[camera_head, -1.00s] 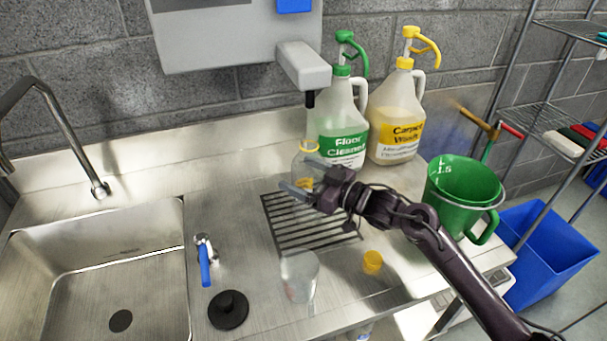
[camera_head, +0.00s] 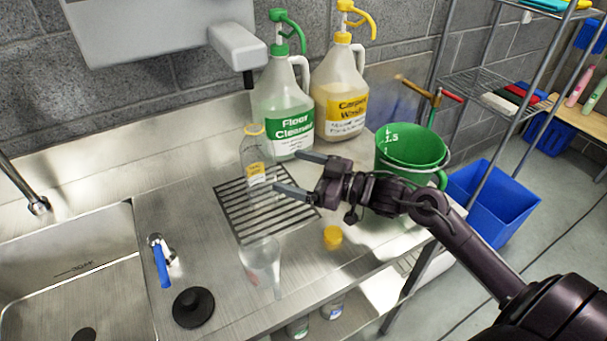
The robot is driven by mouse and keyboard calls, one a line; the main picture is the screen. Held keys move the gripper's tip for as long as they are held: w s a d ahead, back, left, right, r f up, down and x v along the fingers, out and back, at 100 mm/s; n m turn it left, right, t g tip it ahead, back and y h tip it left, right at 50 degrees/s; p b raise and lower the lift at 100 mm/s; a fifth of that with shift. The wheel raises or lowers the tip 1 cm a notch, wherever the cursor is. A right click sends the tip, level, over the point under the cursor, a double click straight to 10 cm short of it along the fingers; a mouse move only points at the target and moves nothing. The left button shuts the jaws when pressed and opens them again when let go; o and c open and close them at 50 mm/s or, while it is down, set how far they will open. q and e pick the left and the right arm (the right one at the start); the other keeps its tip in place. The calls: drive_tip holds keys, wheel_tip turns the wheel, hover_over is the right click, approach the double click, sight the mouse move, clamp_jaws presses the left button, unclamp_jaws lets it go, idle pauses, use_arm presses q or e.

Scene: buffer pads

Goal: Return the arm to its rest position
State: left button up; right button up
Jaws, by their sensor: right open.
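My right gripper (camera_head: 287,172) is open and empty above the right part of the drain grate (camera_head: 236,222). Its fingers point left toward a clear bottle (camera_head: 255,160) with a yellow label, which stands at the back of the grate. A gap shows between the fingertips and the bottle. My right arm comes in from the lower right, over the counter's right edge. My left gripper is not in view.
A clear funnel-like cup (camera_head: 261,262), a yellow cap (camera_head: 333,238) and a black stopper (camera_head: 193,307) are on the counter. Floor cleaner (camera_head: 283,105) and carpet wash (camera_head: 340,95) jugs stand behind. A green bucket (camera_head: 410,148) is at right, beside my arm. The sink (camera_head: 85,290) is at left.

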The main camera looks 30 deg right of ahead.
drive_tip(key=shift+v, duration=0.8)
